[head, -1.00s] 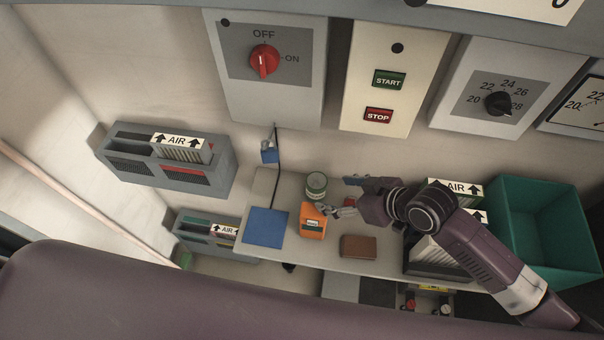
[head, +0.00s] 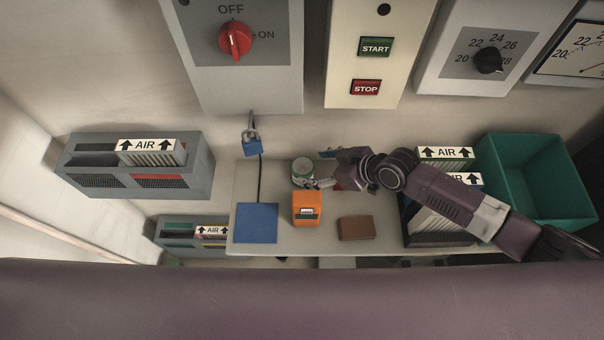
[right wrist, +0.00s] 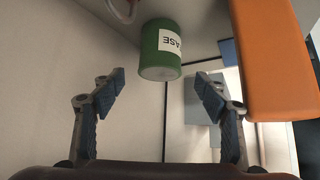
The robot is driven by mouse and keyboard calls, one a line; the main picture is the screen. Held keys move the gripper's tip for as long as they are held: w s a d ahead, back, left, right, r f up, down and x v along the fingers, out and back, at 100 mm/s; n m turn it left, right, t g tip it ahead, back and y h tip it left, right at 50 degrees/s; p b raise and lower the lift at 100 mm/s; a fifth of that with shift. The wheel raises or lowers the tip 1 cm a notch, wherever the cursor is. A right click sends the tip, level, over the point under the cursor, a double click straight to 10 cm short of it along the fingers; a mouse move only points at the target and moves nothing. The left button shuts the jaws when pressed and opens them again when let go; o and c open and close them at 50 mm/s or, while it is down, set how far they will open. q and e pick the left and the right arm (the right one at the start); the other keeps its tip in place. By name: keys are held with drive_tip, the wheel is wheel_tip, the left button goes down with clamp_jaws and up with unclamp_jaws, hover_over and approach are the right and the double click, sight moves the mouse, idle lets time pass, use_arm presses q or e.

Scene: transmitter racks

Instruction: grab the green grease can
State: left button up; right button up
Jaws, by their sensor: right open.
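The green grease can (head: 303,172) stands on the shelf near the wall, behind an orange box. In the right wrist view the can (right wrist: 161,50), green with a white label, shows ahead of the fingers and roughly between them, apart from both. My right gripper (head: 325,169) reaches in from the right and is beside the can in the head view, which partly overlaps it. In the right wrist view the right gripper (right wrist: 160,85) is open with nothing between its blue fingertips. My left gripper is not in view.
The orange box (head: 307,209) stands close in front of the can; it also shows in the right wrist view (right wrist: 268,60). A blue pad (head: 256,223), a brown block (head: 356,228) and a blue padlock (head: 252,145) are nearby. A teal bin (head: 535,180) is at the right.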

sight(306, 167)
drive_tip(key=shift+b+x, duration=0.8)
drive_tip(key=shift+x, duration=0.15)
drive_tip(key=b+x, duration=0.2)
drive_tip(key=x, duration=0.1)
drive_tip(key=shift+w+f, duration=0.1)
drive_tip(key=shift+f, duration=0.2)
drive_tip(key=shift+w+a+f+b, duration=0.15)
drive_tip(key=shift+a+b, duration=0.2)
drive_tip(key=shift+b, duration=0.05)
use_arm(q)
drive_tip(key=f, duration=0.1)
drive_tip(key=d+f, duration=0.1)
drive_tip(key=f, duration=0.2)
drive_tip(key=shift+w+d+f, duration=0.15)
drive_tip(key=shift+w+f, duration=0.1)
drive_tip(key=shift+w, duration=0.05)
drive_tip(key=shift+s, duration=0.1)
use_arm(e)
drive_tip(key=shift+d, duration=0.1)
drive_tip(key=shift+c, duration=0.4)
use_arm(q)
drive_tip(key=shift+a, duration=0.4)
use_arm(e)
drive_tip(key=c, duration=1.4)
